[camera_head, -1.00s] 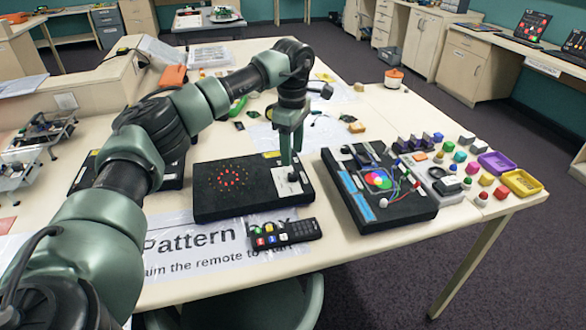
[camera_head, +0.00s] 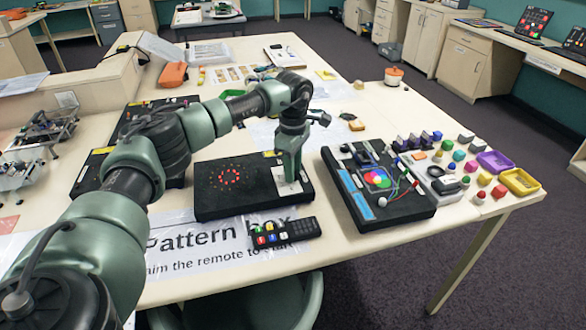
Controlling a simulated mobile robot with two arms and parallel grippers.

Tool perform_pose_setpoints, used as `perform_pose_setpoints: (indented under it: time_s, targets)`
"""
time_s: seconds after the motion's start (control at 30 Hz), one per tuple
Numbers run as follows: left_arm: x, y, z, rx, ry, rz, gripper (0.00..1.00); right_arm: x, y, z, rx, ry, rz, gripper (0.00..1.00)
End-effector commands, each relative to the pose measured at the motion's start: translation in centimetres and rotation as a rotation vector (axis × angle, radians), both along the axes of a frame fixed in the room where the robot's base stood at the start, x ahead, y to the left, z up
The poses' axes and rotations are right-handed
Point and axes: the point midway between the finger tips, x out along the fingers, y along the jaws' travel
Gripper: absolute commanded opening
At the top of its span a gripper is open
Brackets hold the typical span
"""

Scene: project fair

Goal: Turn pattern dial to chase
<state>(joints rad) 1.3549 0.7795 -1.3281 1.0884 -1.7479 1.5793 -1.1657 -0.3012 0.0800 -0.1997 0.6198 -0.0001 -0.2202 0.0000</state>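The pattern box (camera_head: 233,205) is a black box on the near part of the table. A ring of lit red dots (camera_head: 230,176) shows on its top, with fainter red and green dots around it. A pale dial plate (camera_head: 299,187) sits at the right of its top. My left gripper (camera_head: 289,178) points straight down onto this plate, its tips at or just above it. The fingers overlap in this view, and they hide the dial knob, so its setting and any grip on it cannot be made out. My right gripper is not in view.
A black remote (camera_head: 285,233) lies in front of the box on the "Pattern box" sign (camera_head: 190,262). Another black box with coloured discs (camera_head: 377,215) stands close on the right. Several coloured blocks and small trays (camera_head: 520,182) lie further right.

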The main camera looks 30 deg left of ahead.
Motion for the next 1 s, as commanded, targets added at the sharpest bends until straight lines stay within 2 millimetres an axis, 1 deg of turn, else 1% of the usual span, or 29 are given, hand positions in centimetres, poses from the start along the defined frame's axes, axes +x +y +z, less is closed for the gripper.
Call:
perform_pose_setpoints:
  time_s: [0.27, 0.47, 0.67, 1.0]
  targets:
    - [0.01, -0.03, 0.05, -0.001, 0.000, 0.026, 0.00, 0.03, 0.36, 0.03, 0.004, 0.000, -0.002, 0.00]
    - [0.04, -0.04, 0.08, -0.001, -0.001, 0.119, 0.00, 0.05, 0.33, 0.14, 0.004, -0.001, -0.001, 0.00]
    - [0.05, -0.05, 0.09, -0.001, -0.001, 0.280, 0.00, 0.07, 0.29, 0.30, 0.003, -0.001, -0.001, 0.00]
    - [0.10, -0.04, 0.17, -0.001, -0.002, 0.603, 0.00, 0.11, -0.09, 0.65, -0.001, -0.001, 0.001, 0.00]
